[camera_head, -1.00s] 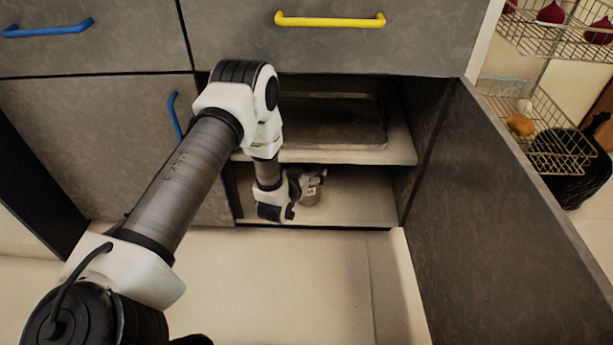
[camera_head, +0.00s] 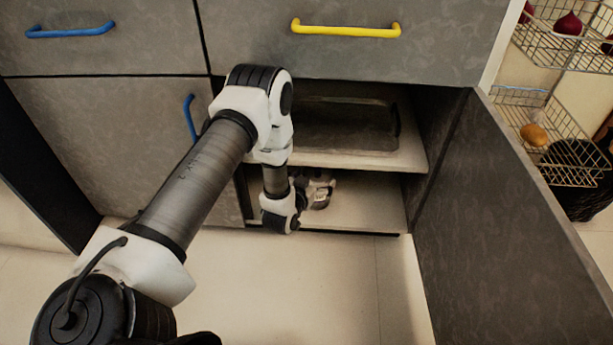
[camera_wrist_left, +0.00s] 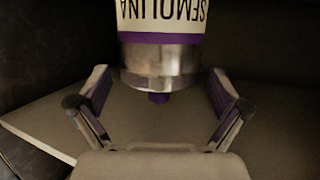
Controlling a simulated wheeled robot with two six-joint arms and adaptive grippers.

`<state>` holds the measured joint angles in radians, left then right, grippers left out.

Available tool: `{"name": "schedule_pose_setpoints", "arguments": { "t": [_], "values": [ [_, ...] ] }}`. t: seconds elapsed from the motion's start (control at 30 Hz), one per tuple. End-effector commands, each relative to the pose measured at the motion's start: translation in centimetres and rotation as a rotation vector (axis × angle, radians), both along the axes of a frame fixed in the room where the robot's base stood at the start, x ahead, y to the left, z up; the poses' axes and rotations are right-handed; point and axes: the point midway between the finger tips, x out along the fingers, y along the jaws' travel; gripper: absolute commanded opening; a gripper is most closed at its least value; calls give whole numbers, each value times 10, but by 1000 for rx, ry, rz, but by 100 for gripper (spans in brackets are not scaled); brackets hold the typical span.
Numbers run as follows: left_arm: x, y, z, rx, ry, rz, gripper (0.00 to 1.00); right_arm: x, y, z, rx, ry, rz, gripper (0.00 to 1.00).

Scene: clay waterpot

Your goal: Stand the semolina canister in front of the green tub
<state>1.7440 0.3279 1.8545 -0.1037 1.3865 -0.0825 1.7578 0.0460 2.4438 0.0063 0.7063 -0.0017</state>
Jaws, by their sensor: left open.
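The semolina canister (camera_wrist_left: 160,50) shows in the left wrist view with a pale label, a purple band and a metal end with a small purple knob. Its lettering appears upside down there, and its far part is cut off by the frame edge. My left gripper (camera_wrist_left: 159,98) is open, with one finger on each side of the canister's metal end, apart from it. In the head view my left gripper (camera_head: 321,188) reaches into the lower compartment of the open cupboard, where I cannot clearly make out the canister. I see no green tub. My right gripper is not in view.
The lower shelf (camera_head: 370,212) is bare right of my gripper. Above it, a shelf (camera_head: 405,160) holds a glass dish (camera_head: 345,128). The open cupboard door (camera_head: 500,215) stands at the right. Wire baskets (camera_head: 570,150) hang beyond it. The floor in front is clear.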

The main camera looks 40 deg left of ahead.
Motion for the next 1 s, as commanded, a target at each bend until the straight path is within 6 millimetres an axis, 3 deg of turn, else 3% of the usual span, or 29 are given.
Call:
{"name": "schedule_pose_setpoints", "arguments": {
  "t": [0.03, 0.1, 0.37, 0.47, 0.57, 0.67, 0.7, 0.83, 0.9, 1.0],
  "values": [
    [-13, -2, 13, -1, 6, 0, 100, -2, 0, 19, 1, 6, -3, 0],
    [-31, -6, 19, -1, 7, 0, 100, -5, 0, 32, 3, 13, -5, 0],
    [-82, -17, 31, -1, 2, -1, 100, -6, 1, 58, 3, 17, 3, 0],
    [-92, -22, 27, -7, 26, -6, 100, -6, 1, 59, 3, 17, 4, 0],
    [-113, -47, 5, -50, 190, -38, 100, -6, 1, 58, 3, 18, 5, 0],
    [-169, -88, -26, -115, 516, -89, 100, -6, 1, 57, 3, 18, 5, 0],
    [-201, -103, -35, -135, 666, -108, 100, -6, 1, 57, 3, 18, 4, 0],
    [-299, -130, -37, -164, 1064, -132, 100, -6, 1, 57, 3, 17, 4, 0],
    [-331, -135, -32, -166, 1191, -131, 100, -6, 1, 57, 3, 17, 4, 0],
    [-350, -137, -27, -166, 1263, -128, 100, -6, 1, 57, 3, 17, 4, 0]
  ]
}}
